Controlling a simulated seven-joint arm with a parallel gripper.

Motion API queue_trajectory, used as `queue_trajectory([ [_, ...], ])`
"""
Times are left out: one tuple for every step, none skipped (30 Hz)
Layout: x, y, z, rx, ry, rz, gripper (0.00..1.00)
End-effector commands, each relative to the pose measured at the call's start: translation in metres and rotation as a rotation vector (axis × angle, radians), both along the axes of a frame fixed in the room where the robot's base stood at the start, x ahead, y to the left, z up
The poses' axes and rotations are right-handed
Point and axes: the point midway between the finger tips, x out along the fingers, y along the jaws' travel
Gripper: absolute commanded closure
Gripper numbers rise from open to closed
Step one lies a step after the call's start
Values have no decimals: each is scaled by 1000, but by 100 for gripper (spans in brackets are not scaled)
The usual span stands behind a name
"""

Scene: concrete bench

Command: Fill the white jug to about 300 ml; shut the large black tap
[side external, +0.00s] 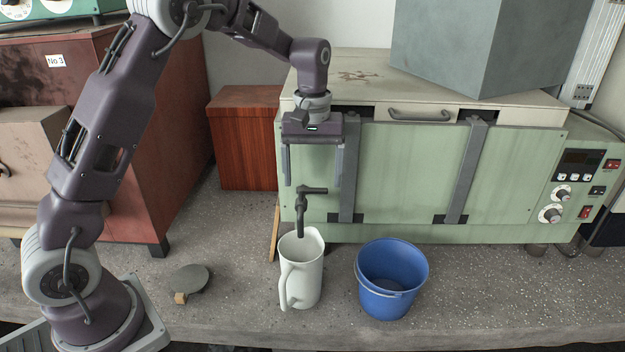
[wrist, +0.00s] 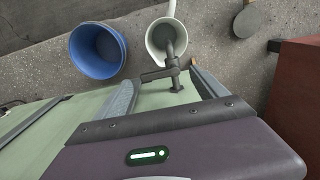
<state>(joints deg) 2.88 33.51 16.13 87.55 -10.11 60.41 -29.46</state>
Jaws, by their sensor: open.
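The large black tap (side external: 301,213) sticks out from the front of the green cabinet, its spout pointing down over the jug. Its lever handle (side external: 316,190) lies sideways, pointing right in the side view. The white jug (side external: 303,268) stands upright under the spout, its handle towards the front left. In the wrist view the jug (wrist: 151,42) is partly covered by the tap (wrist: 171,62); I cannot make out a water level or a stream. My gripper (side external: 313,184) is open, pointing down just above the tap, its fingers on either side of the handle, holding nothing.
A blue bucket (side external: 391,281) stands right of the jug. A grey round disc (side external: 190,278) with a small wooden block lies to the left. The green cabinet (side external: 400,185) rises close behind the tap. A red-brown box (side external: 245,140) stands at the back left. The bench front is mostly clear.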

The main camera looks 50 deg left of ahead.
Motion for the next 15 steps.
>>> queue_trajectory([
  [-1,0,-7,-1,4,0,18],
  [0,0,-10,-1,2,0,18],
  [-1,0,-13,-1,2,0,18],
  [-1,0,-14,-1,1,-1,18],
  [0,0,-15,-1,1,-1,18],
  [0,0,-16,-1,-1,-1,18],
  [0,0,-16,-1,-1,-1,18],
  [0,0,-16,-1,-1,-2,18],
  [0,0,-16,-1,-1,-2,18],
  [0,0,-16,-1,-1,-2,18],
  [0,0,-16,-1,-1,-2,18],
  [0,0,-16,-1,-1,-2,24],
  [0,0,-16,-1,-1,-2,30],
  [0,0,-16,-1,-1,-2,36],
  [0,0,-16,-1,-1,-2,44],
])
